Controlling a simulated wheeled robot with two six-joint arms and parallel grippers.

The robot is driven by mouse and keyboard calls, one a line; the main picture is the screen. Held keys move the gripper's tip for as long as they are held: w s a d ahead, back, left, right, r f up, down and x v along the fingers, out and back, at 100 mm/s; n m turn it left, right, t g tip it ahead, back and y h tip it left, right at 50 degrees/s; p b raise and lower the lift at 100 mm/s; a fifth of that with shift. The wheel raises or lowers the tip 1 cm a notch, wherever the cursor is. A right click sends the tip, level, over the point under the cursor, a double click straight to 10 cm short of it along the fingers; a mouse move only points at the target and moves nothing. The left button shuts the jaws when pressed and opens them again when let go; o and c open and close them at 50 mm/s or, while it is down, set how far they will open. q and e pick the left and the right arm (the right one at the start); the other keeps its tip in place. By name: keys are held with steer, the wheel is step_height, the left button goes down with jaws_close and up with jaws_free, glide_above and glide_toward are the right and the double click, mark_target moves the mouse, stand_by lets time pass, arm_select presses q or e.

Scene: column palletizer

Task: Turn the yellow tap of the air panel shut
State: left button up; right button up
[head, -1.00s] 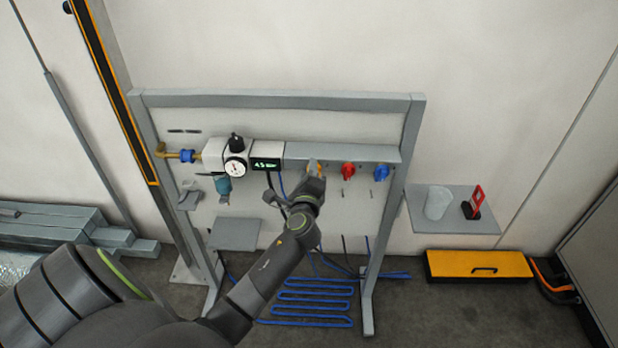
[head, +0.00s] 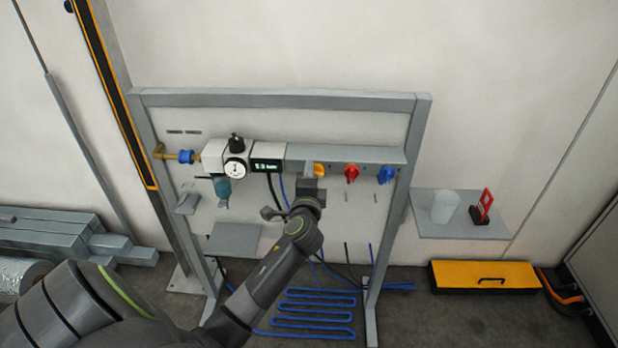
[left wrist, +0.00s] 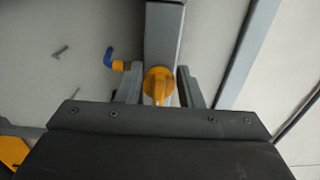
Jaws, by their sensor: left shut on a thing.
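The yellow tap (head: 319,170) sits on the grey bar of the air panel (head: 345,153), left of the red tap (head: 351,173) and the blue tap (head: 386,175). My left gripper (head: 316,182) is at the yellow tap and partly covers it from below. In the left wrist view the yellow tap (left wrist: 158,86) lies between the fingers of my left gripper (left wrist: 160,88), shut on it. Its handle ridge runs lengthwise along the grey bar (left wrist: 164,40) there. My right gripper is not in view.
A round gauge (head: 235,169) and a lit display (head: 267,164) sit left of the taps. A shelf (head: 450,229) with a white cup (head: 445,206) and a red tag-like item (head: 482,205) is at the right. A yellow case (head: 484,274) lies on the floor.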

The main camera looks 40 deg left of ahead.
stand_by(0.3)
arm_select(q)
steer(key=o, duration=0.9)
steer(key=shift+f, duration=0.1)
